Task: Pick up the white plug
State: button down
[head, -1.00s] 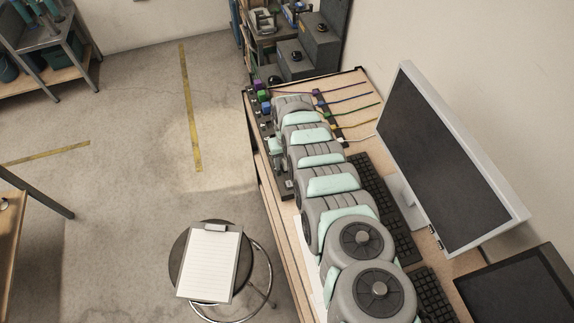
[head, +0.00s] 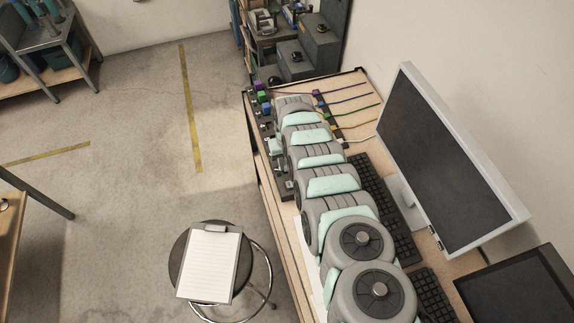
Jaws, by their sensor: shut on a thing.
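The white plug (head: 343,144) shows as a small pale end beside my arm in the head view, at the near end of a dark strip on the desk. A white cable runs from it to the right. My arm reaches over the desk towards its far end and covers the ground to the left of the plug. My gripper's fingers are hidden, so I cannot see what lies between them or whether they touch the plug.
Other coloured cables (head: 352,97) run from the same dark strip (head: 327,112). Coloured blocks (head: 263,97) line the desk's left edge. A monitor (head: 440,150) and keyboards (head: 385,205) stand right of my arm. A stool with a clipboard (head: 210,262) stands left of the desk.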

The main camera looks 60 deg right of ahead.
jog(key=shift+r, duration=0.1)
jog(key=shift+r, duration=0.35)
notch_tip(320, 180, up, 23)
jog(key=p, duration=0.7)
jog(key=shift+f, duration=0.2)
